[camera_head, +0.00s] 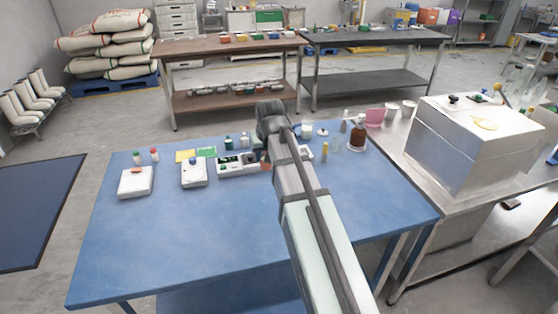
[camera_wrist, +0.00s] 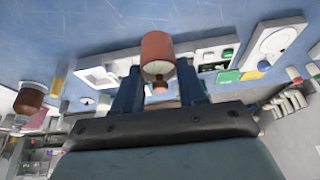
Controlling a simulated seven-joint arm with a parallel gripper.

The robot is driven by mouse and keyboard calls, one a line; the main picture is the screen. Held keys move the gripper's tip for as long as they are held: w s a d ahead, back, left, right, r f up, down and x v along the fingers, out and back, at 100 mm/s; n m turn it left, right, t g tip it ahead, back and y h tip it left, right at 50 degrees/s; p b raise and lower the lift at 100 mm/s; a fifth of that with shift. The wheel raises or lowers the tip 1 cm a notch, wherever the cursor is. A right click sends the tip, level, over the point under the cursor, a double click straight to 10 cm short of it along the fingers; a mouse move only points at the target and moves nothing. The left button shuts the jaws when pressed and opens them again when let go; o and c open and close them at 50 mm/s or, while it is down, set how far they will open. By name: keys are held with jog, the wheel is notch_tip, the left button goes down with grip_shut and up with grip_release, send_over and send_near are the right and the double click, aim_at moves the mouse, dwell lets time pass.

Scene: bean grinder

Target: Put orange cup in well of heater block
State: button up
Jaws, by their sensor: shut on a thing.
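The orange cup (camera_wrist: 157,48) is between the two fingers of my gripper (camera_wrist: 158,82) in the wrist view. The fingers are shut on it, and its rounded end points away from the gripper. A white block with dark openings (camera_head: 232,168) stands on the blue table, and it also shows right of the cup in the wrist view (camera_wrist: 204,55). A second white block (camera_wrist: 92,75) with a recess shows left of the cup, mostly hidden by my arm in the head view. I cannot tell which is the heater block. My arm hides the fingertips in the head view.
A white device with a round top (camera_head: 193,175) and a flat white unit (camera_head: 135,184) stand to the left. A brown bottle (camera_head: 357,138) and a yellow-topped vial (camera_head: 324,153) stand to the right. The front of the blue table (camera_head: 190,255) is clear.

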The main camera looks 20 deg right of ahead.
jog(key=shift+w+d+r, duration=0.75)
jog(key=shift+w+d, duration=5.75)
jog(key=shift+d, duration=2.2)
jog(key=shift+f, duration=4.8)
jog(key=shift+f, duration=0.1)
jog(key=o, duration=1.2)
jog(key=shift+c, duration=0.2)
jog(key=v, duration=1.2)
